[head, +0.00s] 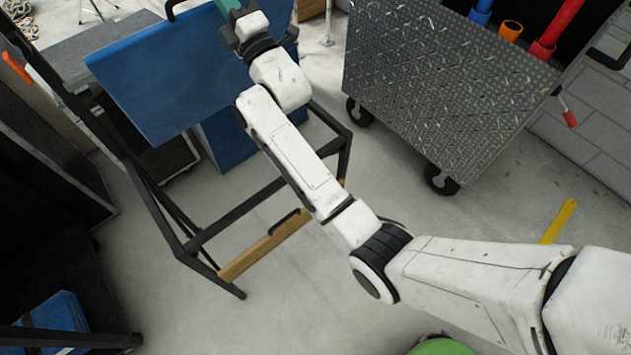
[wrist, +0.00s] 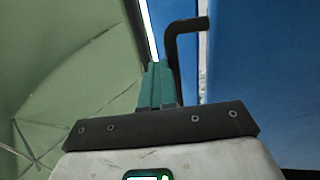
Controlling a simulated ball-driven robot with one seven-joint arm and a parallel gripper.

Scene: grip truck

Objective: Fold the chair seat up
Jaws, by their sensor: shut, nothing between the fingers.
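The chair has a tall black frame (head: 160,190) with a wooden footrest bar (head: 262,248) low at its front. A broad blue panel (head: 160,85), apparently the seat, spans the upper frame at the upper left of the head view. Its exact tilt is hard to tell. My gripper (head: 228,6) is at the top edge of the head view, over the panel's far side. In the wrist view its teal fingers (wrist: 156,84) are together and empty. A black bent bar (wrist: 174,50) stands right beside them, with a blue surface (wrist: 255,60) to the right. Contact is unclear.
A metal tread-plate cart (head: 440,85) on black casters stands right of the chair, with orange and red tubes (head: 543,45) behind it. A dark cabinet (head: 50,150) is at the left. A blue box-like thing (head: 228,140) sits below the panel. Grey floor (head: 300,310) is open in front.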

